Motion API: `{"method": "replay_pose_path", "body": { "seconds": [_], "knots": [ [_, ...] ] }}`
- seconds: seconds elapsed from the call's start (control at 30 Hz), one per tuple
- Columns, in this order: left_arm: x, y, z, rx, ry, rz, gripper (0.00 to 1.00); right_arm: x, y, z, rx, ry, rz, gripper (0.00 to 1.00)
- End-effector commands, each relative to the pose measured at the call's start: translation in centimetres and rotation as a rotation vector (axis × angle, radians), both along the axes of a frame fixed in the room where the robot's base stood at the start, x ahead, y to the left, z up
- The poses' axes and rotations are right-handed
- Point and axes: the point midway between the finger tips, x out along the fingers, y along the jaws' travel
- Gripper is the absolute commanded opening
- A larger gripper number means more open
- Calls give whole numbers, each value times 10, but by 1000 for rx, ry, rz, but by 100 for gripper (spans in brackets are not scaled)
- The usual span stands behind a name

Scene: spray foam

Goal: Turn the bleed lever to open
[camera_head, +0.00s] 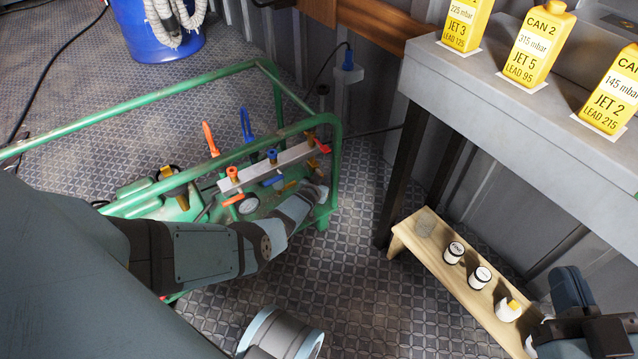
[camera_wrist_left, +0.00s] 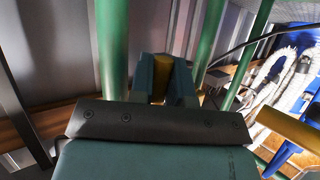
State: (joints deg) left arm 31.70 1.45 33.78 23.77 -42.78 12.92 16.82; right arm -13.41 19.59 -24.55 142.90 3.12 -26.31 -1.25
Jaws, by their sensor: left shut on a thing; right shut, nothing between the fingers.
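A pipe manifold (camera_head: 265,167) with several coloured valve levers sits inside a green tube frame (camera_head: 335,160) on the floor. I cannot tell which lever is the bleed lever. My left arm reaches over the frame from the left, and its hand ends beside the manifold's right end; its fingertips are not clear there. In the left wrist view, my left gripper (camera_wrist_left: 162,80) is shut on a yellow cylindrical part (camera_wrist_left: 161,72), mostly hidden between the fingers. My right gripper (camera_head: 588,335) is shut and empty at the lower right, near the low wooden bench.
A blue bucket (camera_head: 155,30) with hoses stands at the upper left. Patterned floor (camera_head: 375,300) is clear between frame and bench.

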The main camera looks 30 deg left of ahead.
Motion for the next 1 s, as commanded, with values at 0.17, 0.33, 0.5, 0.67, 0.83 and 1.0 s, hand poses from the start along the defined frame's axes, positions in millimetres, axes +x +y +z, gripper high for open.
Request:
{"method": "replay_pose_path", "body": {
  "seconds": [0.17, 0.33, 0.5, 0.67, 0.83, 1.0],
  "knots": [
    [2, -1, 0, -23, -49, 0, 0, 0, 0, 0, 0, 0, 0, 0],
    [3, -2, 0, -35, -80, 0, 0, 0, 0, 0, 0, 0, 0, 0],
    [3, -1, -1, -39, -93, 0, 0, 0, 0, 0, 0, 0, 0, 0],
    [3, -2, -1, -41, -97, 1, 0, 0, 0, 0, 1, -1, 0, 0],
    [4, -2, 0, -41, -97, 1, 0, 0, 0, 0, 1, -1, 0, 0],
    [4, -1, 0, -41, -97, 1, 38, 0, 0, 0, 1, -1, 0, 0]
  ]
}}
